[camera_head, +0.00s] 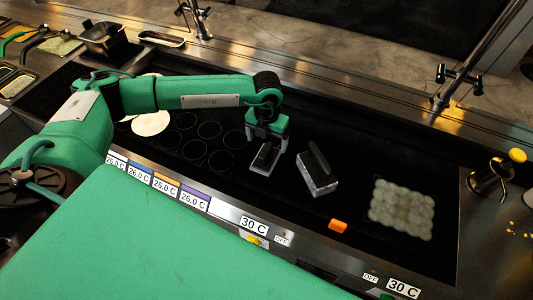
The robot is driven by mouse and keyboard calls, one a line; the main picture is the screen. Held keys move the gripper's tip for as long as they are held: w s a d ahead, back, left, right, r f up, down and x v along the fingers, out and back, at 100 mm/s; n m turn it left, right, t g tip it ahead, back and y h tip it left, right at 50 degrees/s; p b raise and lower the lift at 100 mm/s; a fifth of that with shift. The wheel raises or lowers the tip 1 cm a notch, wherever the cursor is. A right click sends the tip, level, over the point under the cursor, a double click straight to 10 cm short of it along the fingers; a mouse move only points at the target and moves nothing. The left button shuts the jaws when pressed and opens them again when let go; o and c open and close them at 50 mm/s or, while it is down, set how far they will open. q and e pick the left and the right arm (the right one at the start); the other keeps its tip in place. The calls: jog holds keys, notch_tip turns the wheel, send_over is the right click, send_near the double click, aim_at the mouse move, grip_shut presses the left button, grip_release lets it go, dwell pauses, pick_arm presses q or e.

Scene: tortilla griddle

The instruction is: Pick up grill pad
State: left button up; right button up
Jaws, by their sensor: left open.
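A grey block with a dark handle (318,176), which looks like the grill pad, sits on the black griddle (335,130) near the middle of the view. My left gripper (265,158) reaches down from the green arm just left of the block. Its jaws are open, and a gap shows between it and the block. Nothing can be seen held in it. My right gripper is not in view.
A pale cluster of round pieces (402,207) lies to the right. White tortilla-like discs (151,122) lie at the left, partly behind my arm. A metal pole (478,55) stands at the back right.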

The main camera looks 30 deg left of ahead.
aim_at(266, 150)
pick_arm(q)
jog(key=shift+w+f, duration=0.2)
jog(key=shift+f, duration=0.9)
jog(key=shift+s+f+p, duration=0.25)
jog(key=shift+f+p, duration=0.5)
jog(key=shift+p, duration=0.2)
notch_tip(266, 150, down, 3)
jog(key=shift+a+f+p, duration=0.1)
jog(key=shift+f+p, duration=0.1)
jog(key=shift+p, duration=0.5)
jog(key=shift+f, duration=0.3)
jog(key=c, duration=0.9)
jog(key=shift+c, duration=0.8)
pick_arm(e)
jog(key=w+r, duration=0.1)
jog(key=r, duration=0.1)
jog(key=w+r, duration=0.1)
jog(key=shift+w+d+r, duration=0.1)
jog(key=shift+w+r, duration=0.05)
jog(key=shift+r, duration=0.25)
